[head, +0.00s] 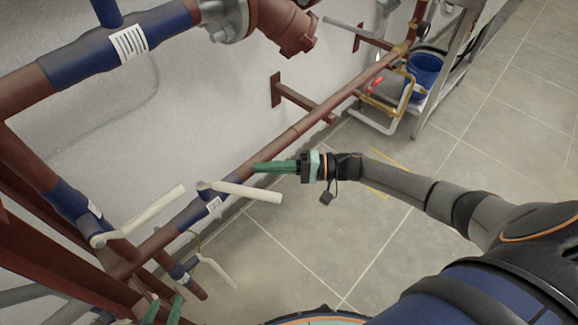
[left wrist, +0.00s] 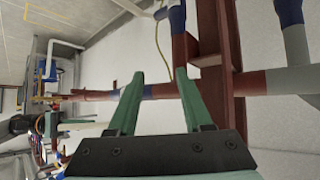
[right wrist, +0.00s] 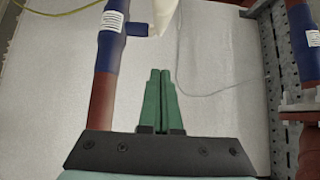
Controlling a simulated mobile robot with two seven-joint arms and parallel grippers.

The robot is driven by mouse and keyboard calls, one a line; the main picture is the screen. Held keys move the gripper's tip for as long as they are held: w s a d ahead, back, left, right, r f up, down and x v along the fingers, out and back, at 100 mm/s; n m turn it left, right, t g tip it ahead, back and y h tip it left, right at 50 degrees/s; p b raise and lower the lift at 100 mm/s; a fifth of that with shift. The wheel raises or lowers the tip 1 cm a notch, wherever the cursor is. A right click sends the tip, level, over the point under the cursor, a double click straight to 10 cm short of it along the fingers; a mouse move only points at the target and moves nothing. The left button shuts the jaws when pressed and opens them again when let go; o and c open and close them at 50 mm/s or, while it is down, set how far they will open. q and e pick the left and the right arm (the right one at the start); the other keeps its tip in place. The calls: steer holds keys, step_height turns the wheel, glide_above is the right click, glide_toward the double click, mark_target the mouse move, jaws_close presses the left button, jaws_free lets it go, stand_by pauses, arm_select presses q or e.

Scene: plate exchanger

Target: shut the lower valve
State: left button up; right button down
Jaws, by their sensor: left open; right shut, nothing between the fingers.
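Several valves with cream lever handles show at lower left in the head view. The lowest lever (head: 217,271) belongs to a small blue valve (head: 179,272) and runs roughly along its short pipe. A second lever (head: 243,190) points right from the long pipe; a third (head: 145,213) points up and right. My right gripper (head: 256,167) is shut and empty just above the second lever in the picture. In the right wrist view a cream handle (right wrist: 163,15) shows beyond its fingertips (right wrist: 160,71). My left gripper (head: 165,299) is open at the bottom left, its fingers (left wrist: 160,77) apart and empty.
A long red-brown pipe (head: 300,128) runs along the white wall. Red-brown frame beams (head: 50,262) crowd the lower left. A blue bucket (head: 424,70) stands near a metal frame at the upper right. The tiled floor (head: 320,245) is clear in the middle.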

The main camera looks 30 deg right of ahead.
mark_target(237, 191)
arm_select(q)
steer(key=shift+s+d+f+g, duration=0.1)
steer(key=shift+s+f+g, duration=0.3)
steer(key=shift+s+f, duration=0.25)
arm_select(e)
steer(key=shift+s+a, duration=0.55)
steer(key=shift+s, duration=0.25)
steer(key=shift+s+a, duration=0.5)
steer(key=shift+s, duration=0.25)
arm_select(q)
steer(key=shift+r, duration=0.1)
